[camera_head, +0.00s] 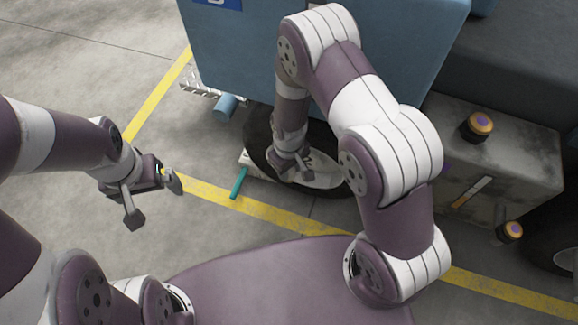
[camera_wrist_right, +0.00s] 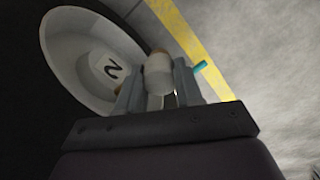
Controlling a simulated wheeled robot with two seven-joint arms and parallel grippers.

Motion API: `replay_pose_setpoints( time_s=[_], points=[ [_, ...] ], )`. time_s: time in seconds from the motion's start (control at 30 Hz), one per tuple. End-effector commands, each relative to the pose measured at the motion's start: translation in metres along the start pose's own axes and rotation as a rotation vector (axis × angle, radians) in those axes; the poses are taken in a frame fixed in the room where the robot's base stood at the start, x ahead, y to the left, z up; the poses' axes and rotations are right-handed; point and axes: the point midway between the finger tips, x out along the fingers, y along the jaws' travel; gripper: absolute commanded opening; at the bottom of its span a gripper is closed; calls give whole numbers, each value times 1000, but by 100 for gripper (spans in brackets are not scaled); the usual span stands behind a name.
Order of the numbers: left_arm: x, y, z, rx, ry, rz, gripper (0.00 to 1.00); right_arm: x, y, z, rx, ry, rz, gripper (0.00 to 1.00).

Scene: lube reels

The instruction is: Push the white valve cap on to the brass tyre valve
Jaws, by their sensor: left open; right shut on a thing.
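The white valve cap (camera_wrist_right: 158,76) is between the two fingers of my right gripper (camera_wrist_right: 158,92), which is shut on it. In the head view my right gripper (camera_head: 293,168) is at the wheel (camera_head: 326,176), in front of its pale rim, and it hides the cap there. A small brownish patch shows at the cap's far end and another beside the left finger; I cannot tell which, if either, is the brass tyre valve, or whether the cap touches it. My left gripper (camera_head: 153,198) is open and empty above the floor at left.
A blue vehicle body (camera_head: 235,55) overhangs the wheel. A teal bar (camera_head: 239,182) lies on the floor near the wheel, by the yellow line (camera_head: 265,210). A grey box (camera_head: 510,150) with orange-and-purple knobs (camera_head: 478,125) stands at right. The floor at left is clear.

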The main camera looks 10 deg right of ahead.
Motion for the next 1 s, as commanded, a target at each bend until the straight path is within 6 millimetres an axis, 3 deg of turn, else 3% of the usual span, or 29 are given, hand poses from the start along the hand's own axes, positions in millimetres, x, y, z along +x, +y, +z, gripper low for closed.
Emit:
replay_pose_setpoints(
  time_s=[0.07, 0.1, 0.17, 0.2, 0.43, 0.53, 0.8, 1.0],
  points=[
    [0, 0, 0, 0, 0, 0, 98, 0, 0, 0, 0, 0, 0, 7],
    [0, 0, 0, 0, 0, 0, 98, 0, 0, 0, 0, 0, 0, 42],
    [0, 0, 0, 0, 0, 0, 98, 0, 0, 0, 0, 0, 0, 61],
    [0, 0, 0, 0, 0, 0, 98, 0, 0, 0, 0, 0, 0, 65],
    [0, 0, 0, 0, 0, 0, 98, -1, 0, 0, 0, 0, 0, 65],
    [-7, 0, -1, 0, 0, 0, 98, -11, 0, -1, 0, 2, 0, 65],
    [-51, 0, -6, 0, 0, 0, 98, -84, 0, -1, 0, 2, 1, 65],
    [-68, 0, -8, 0, 0, 0, 98, -120, 0, 0, 0, 1, 0, 65]
  ],
)
